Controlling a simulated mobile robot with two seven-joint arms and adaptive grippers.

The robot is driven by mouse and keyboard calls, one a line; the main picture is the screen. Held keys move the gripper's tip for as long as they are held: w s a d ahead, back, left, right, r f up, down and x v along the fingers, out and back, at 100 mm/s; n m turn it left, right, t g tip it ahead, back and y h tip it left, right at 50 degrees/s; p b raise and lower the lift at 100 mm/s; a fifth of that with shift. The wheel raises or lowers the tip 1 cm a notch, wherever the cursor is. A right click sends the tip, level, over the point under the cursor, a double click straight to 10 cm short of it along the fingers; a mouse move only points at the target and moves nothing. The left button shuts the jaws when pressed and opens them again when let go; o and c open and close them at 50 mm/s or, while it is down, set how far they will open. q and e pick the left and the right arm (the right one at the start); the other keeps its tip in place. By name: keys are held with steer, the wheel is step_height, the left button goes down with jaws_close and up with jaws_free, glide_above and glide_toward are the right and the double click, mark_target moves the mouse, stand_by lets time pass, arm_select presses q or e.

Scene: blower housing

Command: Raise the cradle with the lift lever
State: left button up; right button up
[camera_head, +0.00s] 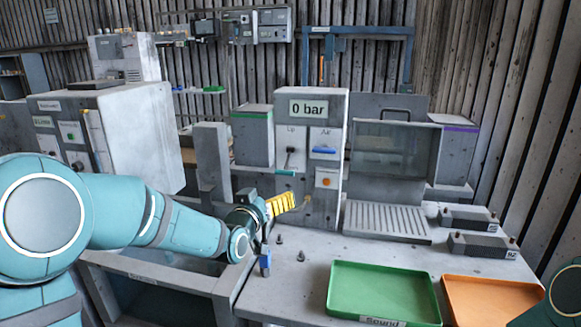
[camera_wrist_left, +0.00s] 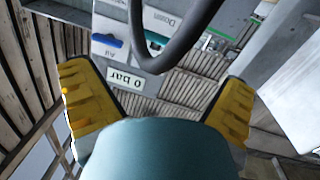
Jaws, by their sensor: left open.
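The grey control panel (camera_head: 318,150) carries a "0 bar" display and a section labelled "Up", with a small black lever (camera_head: 289,157) above a teal strip (camera_head: 285,172). I take this to be the lift lever. My left gripper (camera_head: 282,204) has yellow fingers and is in front of the panel's lower part, below the lever and apart from it. In the left wrist view the panel (camera_wrist_left: 122,78) appears upside down between the open, empty fingers (camera_wrist_left: 157,105). A dark curved bar (camera_wrist_left: 172,50) crosses close to that camera. I cannot make out the cradle. My right gripper is out of view.
A blue handle (camera_head: 323,150) and an orange button (camera_head: 326,178) are on the panel's right half. A clear-fronted chamber (camera_head: 395,150) stands right of it. A green tray (camera_head: 382,278) and an orange tray (camera_head: 490,302) lie at the front. Small pegs (camera_head: 301,256) stand on the bench.

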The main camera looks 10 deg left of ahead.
mark_target(283, 172)
arm_select(q)
steer(key=w, duration=0.4)
steer(key=w+r, duration=0.1)
steer(key=w, duration=0.4)
steer(key=w+d, duration=0.1)
steer(key=w, duration=0.4)
steer(key=shift+r, duration=0.15)
steer(key=c, duration=1.3)
